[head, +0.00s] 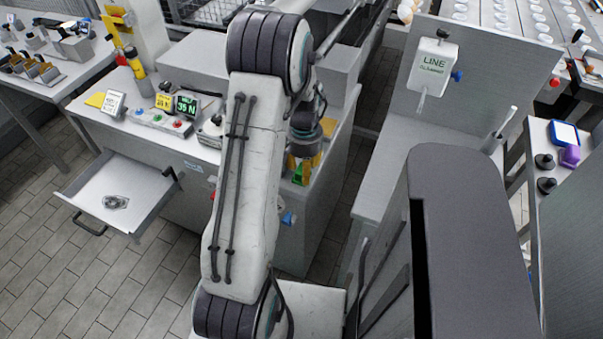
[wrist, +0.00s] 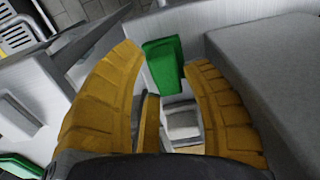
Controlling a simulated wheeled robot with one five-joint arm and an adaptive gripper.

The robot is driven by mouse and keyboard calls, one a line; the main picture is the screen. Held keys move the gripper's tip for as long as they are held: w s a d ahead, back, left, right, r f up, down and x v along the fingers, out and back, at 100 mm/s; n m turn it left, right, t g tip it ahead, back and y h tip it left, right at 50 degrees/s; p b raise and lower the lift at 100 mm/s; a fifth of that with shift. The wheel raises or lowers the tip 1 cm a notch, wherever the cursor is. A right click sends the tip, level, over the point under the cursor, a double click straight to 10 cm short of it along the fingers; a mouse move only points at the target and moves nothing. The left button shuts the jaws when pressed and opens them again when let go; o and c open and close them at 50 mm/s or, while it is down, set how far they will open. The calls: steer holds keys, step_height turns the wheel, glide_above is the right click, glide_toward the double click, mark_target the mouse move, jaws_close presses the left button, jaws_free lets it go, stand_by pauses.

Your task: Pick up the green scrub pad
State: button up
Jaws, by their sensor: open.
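The green scrub pad (wrist: 164,66) shows in the wrist view as a flat green block, just beyond and between my fingertips. In the head view a small patch of green, apparently the pad (head: 298,175), shows below the fingers, by the counter's right end; the rest is hidden by my arm. My gripper (head: 304,163) has yellow ribbed fingers and points downward. In the wrist view my gripper (wrist: 166,58) is open, one finger on each side of the pad. The right fingertip looks close to the pad's edge; I cannot tell whether they touch.
A grey raised block (wrist: 270,70) stands close right of the fingers. An open drawer (head: 140,177) holding a small metallic item juts out at left. The counter bears a scale display (head: 187,105) and buttons. A grey station with a LINE dispenser (head: 432,65) stands at right.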

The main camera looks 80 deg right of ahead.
steer(key=shift+f, duration=0.7)
steer(key=c, duration=0.7)
